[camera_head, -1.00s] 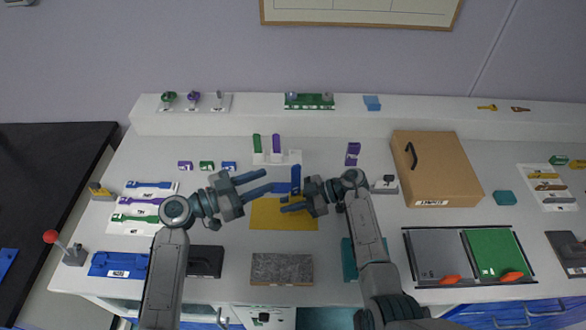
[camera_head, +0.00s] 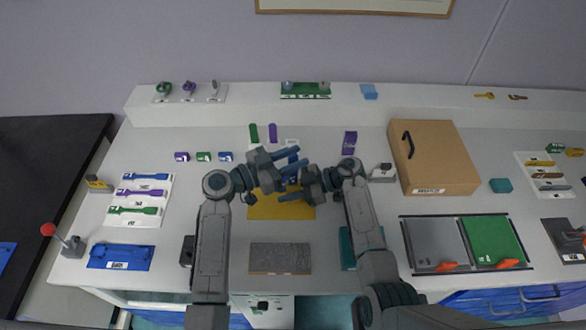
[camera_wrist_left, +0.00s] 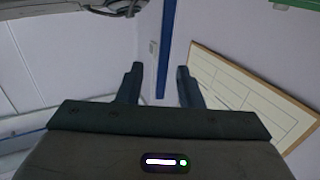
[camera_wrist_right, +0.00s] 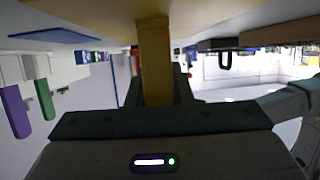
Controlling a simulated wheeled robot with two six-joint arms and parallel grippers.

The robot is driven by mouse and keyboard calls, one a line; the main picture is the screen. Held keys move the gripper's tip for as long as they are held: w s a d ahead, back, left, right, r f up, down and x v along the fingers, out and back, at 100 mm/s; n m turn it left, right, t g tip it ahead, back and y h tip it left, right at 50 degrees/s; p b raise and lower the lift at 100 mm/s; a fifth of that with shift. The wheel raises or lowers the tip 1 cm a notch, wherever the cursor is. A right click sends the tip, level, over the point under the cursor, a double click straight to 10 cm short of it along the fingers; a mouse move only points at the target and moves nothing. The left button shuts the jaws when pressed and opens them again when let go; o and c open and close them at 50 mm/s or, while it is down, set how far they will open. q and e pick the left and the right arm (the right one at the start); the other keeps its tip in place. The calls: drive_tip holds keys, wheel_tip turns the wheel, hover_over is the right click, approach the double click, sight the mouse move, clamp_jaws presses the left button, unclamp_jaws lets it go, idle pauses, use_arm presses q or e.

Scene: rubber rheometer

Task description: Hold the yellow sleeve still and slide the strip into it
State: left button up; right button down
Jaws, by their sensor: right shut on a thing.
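The yellow sleeve (camera_wrist_right: 155,60) runs lengthwise between the fingers of my right gripper (camera_wrist_right: 163,85), which is shut on it. In the head view my right gripper (camera_head: 283,189) is above the yellow mat, and the sleeve cannot be told apart from the mat. My left gripper (camera_head: 302,156) is just above and beside it, fingers pointing right. In the left wrist view its fingers (camera_wrist_left: 160,75) stand apart. A blue band (camera_wrist_left: 166,40) shows between them; I cannot tell whether it is the strip or wall trim. A blue upright piece (camera_head: 292,157) is partly hidden behind the left fingers.
The yellow mat (camera_head: 268,212) lies below the grippers, with a grey textured plate (camera_head: 280,258) in front. Behind stand a green piece (camera_head: 253,133) and a purple piece (camera_head: 273,133). A cardboard box (camera_head: 440,160) is at right. The two arms are very close together.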

use_arm(q)
drive_tip(key=shift+c, duration=0.4)
clamp_jaws()
drive_tip(key=shift+r, duration=0.1)
wheel_tip(320, 180, up, 8)
drive_tip(key=shift+r, duration=0.2)
drive_tip(key=shift+d+r+g, duration=0.1)
drive_tip(key=shift+r+g, duration=0.15)
drive_tip(key=shift+g, duration=0.05)
drive_tip(key=m+g, duration=0.1)
drive_tip(key=f+m+g+h, duration=0.1)
drive_tip(key=shift+w+d+g, duration=0.1)
drive_tip(key=shift+d+g, duration=0.1)
drive_tip(key=shift+g, duration=0.2)
drive_tip(key=shift+a+f+m+g+h, duration=0.2)
drive_tip(key=shift+f+m+g+h, duration=0.1)
drive_tip(key=shift+m+g, duration=0.45)
drive_tip(key=shift+a+f+m+g+h, duration=0.15)
drive_tip(key=shift+f+m+g+h, duration=0.25)
drive_tip(key=shift+g, duration=0.55)
drive_tip(key=shift+r, duration=0.1)
